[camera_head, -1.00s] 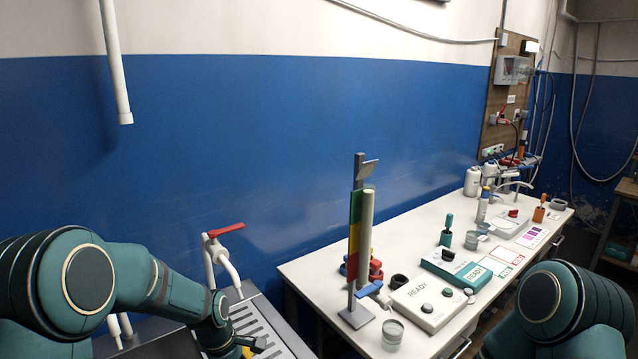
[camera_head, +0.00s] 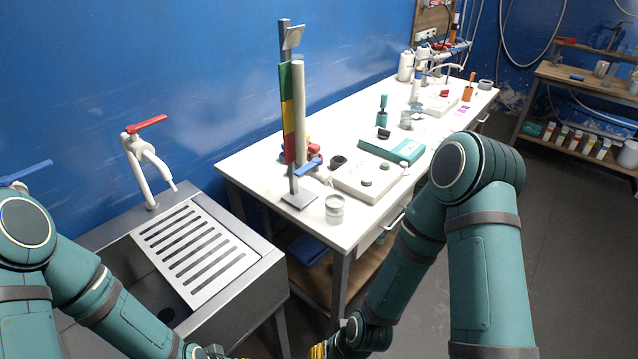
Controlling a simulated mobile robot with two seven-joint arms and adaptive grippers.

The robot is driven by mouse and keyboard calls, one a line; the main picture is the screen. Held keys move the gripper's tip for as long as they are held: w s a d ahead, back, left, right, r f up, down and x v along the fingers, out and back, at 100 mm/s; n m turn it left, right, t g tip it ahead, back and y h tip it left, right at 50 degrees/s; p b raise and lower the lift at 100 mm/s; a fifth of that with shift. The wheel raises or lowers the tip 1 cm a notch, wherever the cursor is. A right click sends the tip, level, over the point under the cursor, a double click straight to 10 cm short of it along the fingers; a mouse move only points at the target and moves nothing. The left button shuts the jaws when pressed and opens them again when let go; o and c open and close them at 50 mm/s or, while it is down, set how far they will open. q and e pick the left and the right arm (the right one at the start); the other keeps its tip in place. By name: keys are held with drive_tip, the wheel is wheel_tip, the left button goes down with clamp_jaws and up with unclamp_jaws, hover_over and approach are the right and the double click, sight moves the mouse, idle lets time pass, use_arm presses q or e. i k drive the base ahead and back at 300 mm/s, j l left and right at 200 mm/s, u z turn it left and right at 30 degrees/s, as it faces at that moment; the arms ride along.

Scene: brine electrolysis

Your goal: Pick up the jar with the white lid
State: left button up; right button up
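A small clear glass jar (camera_head: 334,209) stands upright on the front left part of the white table, beside the foot of the coloured column. Its top looks pale, but I cannot tell whether this is a white lid. Both my arms reach down to the bottom edge of the picture.
The white table (camera_head: 256,168) bears a coloured column (camera_head: 299,110), a white box (camera_head: 366,182), a teal box (camera_head: 393,148) and white bottles (camera_head: 405,66) at the back. A grey sink (camera_head: 262,262) stands left. A wooden shelf (camera_head: 590,85) stands at right, with free floor before it.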

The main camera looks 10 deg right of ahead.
sight(334, 205)
drive_tip(key=i+l, duration=0.1)
drive_tip(key=l, duration=0.3)
drive_tip(key=i+l, duration=0.15)
drive_tip(key=l, duration=0.3)
drive_tip(key=i+l+u, duration=0.1)
drive_tip(key=l, duration=0.3)
